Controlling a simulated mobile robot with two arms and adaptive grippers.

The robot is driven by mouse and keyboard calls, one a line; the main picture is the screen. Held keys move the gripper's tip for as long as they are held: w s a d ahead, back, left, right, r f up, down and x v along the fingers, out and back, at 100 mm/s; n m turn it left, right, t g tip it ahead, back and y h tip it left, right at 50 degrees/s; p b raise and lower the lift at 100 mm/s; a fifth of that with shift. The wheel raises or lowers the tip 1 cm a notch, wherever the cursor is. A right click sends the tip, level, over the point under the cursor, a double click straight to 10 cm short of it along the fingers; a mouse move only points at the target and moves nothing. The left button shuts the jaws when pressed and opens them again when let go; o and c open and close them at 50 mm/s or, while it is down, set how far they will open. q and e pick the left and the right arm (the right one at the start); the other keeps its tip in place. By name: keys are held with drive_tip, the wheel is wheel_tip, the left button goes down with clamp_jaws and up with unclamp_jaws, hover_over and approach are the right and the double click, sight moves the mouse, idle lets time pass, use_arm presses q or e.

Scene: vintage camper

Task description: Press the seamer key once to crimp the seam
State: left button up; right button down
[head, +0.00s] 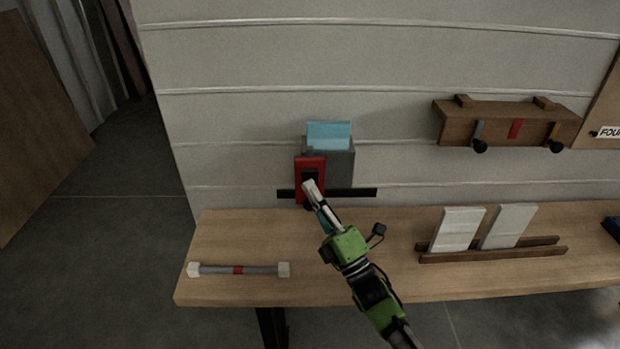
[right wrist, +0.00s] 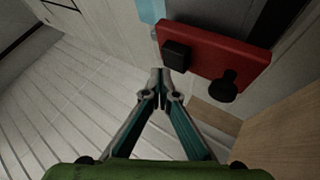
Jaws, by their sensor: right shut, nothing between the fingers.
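The seamer is a grey box (head: 342,158) on the wall with a light blue piece (head: 329,135) on top. A red plate (head: 301,163) is on its front; the right wrist view shows the plate (right wrist: 222,60) with a square black key (right wrist: 176,55) and a round black knob (right wrist: 226,85). My right gripper (head: 309,187) is shut and empty, its tips in front of the plate's lower part. In the right wrist view its tips (right wrist: 160,73) are just beside the key; I cannot tell whether they touch it. My left gripper is out of view.
A dark bar (head: 357,192) runs behind the seamer. On the wooden bench (head: 215,232) lies a grey rod with white ends (head: 256,270). Two white panels (head: 457,229) stand in a wooden rack (head: 490,256). A brown wall unit (head: 497,122) hangs at right.

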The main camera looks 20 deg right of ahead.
drive_tip(key=shift+w, duration=0.1)
idle(0.7)
drive_tip(key=shift+w+d, duration=0.1)
drive_tip(key=shift+w, duration=0.25)
drive_tip(key=shift+w+d+b, duration=0.25)
drive_tip(key=shift+w+b, duration=0.35)
drive_tip(key=shift+b, duration=0.1)
idle(0.8)
drive_tip(key=shift+s+r, duration=0.1)
drive_tip(key=shift+s+a+p, duration=0.3)
drive_tip(key=shift+s+p, duration=0.15)
drive_tip(key=shift+s, duration=0.45)
drive_tip(key=shift+s, duration=0.1)
drive_tip(key=s+p, duration=0.1)
drive_tip(key=s, duration=0.1)
drive_tip(key=s+a+p, duration=0.1)
drive_tip(key=s, duration=0.1)
drive_tip(key=shift+s+a, duration=0.2)
drive_tip(key=shift+s, duration=0.15)
